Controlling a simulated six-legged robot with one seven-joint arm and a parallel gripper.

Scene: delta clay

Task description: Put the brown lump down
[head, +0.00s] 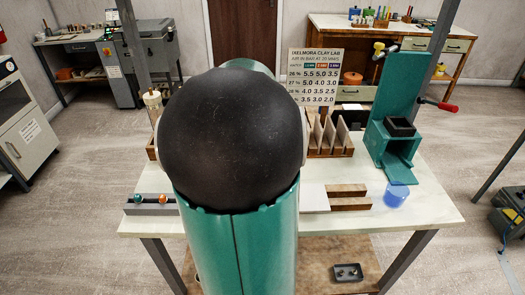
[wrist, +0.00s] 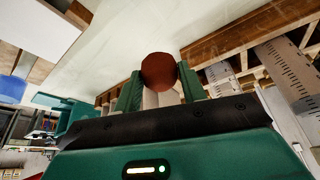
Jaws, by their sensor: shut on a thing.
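The brown lump (wrist: 158,72) is a rounded reddish-brown ball in the wrist view. My gripper (wrist: 162,84) is shut on it, with one green finger on each side. The lump shows beyond the fingertips against the pale bench top (wrist: 128,45). I cannot tell how far it is from the bench surface. In the head view my own arm hides the middle of the bench (head: 430,208), and neither the gripper nor the lump shows there.
A wooden rack (head: 330,148) with upright slats stands behind a white tile (head: 314,198) and wooden strips (head: 348,190). A green press (head: 392,135) and blue cup (head: 396,196) are at right. A grey holder (head: 150,208) with two small balls is at left.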

